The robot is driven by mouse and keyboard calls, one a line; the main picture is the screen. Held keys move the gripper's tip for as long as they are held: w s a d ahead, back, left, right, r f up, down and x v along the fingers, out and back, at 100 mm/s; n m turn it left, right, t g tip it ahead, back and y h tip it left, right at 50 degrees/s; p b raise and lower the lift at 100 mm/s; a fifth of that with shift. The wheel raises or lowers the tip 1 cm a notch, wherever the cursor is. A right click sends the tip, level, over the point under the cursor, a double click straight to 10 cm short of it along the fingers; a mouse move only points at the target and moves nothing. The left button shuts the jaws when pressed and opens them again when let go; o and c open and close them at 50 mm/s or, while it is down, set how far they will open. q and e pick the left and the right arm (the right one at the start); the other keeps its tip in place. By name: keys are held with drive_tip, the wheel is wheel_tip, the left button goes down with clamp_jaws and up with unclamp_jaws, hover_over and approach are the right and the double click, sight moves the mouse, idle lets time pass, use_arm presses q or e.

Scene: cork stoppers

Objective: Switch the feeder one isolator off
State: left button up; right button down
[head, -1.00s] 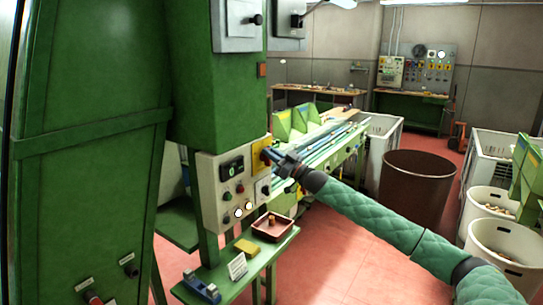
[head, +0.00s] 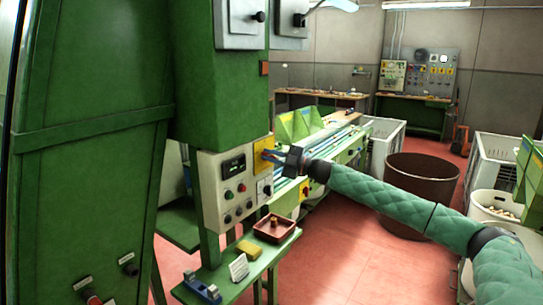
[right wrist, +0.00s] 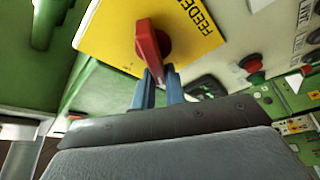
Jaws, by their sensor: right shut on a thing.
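The feeder isolator is a red rotary handle (right wrist: 150,42) on a yellow plate (right wrist: 105,32) printed "FEEDER"; the rest of the label is cut off or hidden. In the head view the yellow plate (head: 262,146) sits at the upper right of the pale control panel (head: 209,176). My right gripper (head: 270,157) reaches it from the right. In the right wrist view its blue fingers (right wrist: 161,82) are closed around the lower end of the red handle. The head view hides the handle behind the gripper. My left gripper is out of view.
Push buttons (head: 241,187) and a dark display (head: 233,166) are beside the plate. Below, a green shelf (head: 222,279) carries a red-brown tray (head: 275,229), a yellow block (head: 249,249) and a white card (head: 239,267). A brown bin (head: 420,190) stands right, beyond my arm.

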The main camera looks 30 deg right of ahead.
drive_tip(key=n+g, duration=0.1)
drive_tip(key=n, duration=0.1)
drive_tip(key=n+g, duration=0.1)
drive_tip(key=n, duration=0.2)
drive_tip(key=shift+s+a+f+p, duration=0.1)
drive_tip(key=shift+a+f+p, duration=0.05)
drive_tip(key=shift+f+p, duration=0.25)
drive_tip(key=shift+f+n+h, duration=0.15)
drive_tip(key=shift+n+h, duration=0.25)
drive_tip(key=shift+n, duration=0.1)
drive_tip(key=shift+f+n, duration=0.15)
drive_tip(key=shift+n, duration=0.25)
drive_tip(key=shift+g, duration=0.3)
drive_tip(key=c, duration=1.4)
unclamp_jaws()
drive_tip(key=shift+c, duration=0.2)
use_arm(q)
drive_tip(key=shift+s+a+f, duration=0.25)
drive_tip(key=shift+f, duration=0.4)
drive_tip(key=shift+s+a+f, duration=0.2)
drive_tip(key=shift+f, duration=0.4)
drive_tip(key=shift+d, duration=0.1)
